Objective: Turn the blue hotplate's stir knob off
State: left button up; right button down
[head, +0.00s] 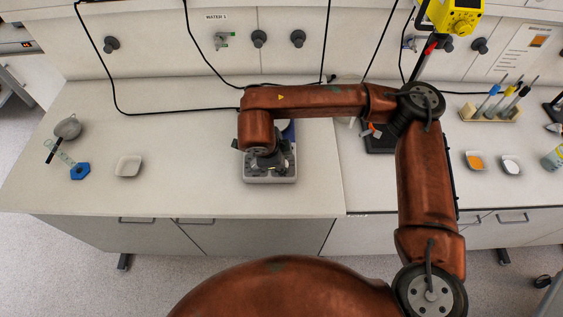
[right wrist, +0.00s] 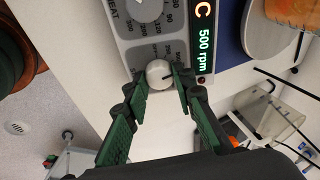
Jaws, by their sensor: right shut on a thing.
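The hotplate (head: 270,179) stands near the front edge of the bench in the head view, mostly hidden under my right arm; a bit of blue shows behind. In the right wrist view its grey front panel (right wrist: 178,50) has two round dials and a lit display (right wrist: 204,48) reading "500 rpm". The whitish stir knob (right wrist: 160,73) is the dial nearer my gripper, with a dark pointer mark on it. My right gripper (right wrist: 161,79) has its green fingers on either side of this knob, shut on it. The heat knob (right wrist: 146,8) is at the top edge. My left gripper is not in view.
A white dish (head: 128,166) and a blue hexagonal base (head: 80,171) are on the left bench. A tube rack (head: 490,113) and dishes of orange (head: 476,161) and white (head: 510,165) material are on the right.

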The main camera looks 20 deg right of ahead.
jog(key=n+b, duration=0.1)
jog(key=n, duration=0.2)
jog(key=n+t+b, duration=0.1)
jog(key=n+b, duration=0.1)
jog(key=n, duration=0.2)
jog(key=shift+t, duration=0.3)
jog(key=n+b, duration=0.1)
jog(key=n, duration=0.3)
jog(key=shift+s+t+y+b, duration=0.1)
jog(key=shift+t+y+b, duration=0.2)
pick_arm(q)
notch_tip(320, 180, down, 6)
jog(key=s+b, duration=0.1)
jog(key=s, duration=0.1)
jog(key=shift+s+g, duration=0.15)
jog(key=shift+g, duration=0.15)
pick_arm(e)
jog(key=shift+d+n+y, duration=0.1)
jog(key=shift+n+y, duration=0.2)
jog(key=shift+n, duration=1.5)
jog(key=c, duration=1.6)
grip_release()
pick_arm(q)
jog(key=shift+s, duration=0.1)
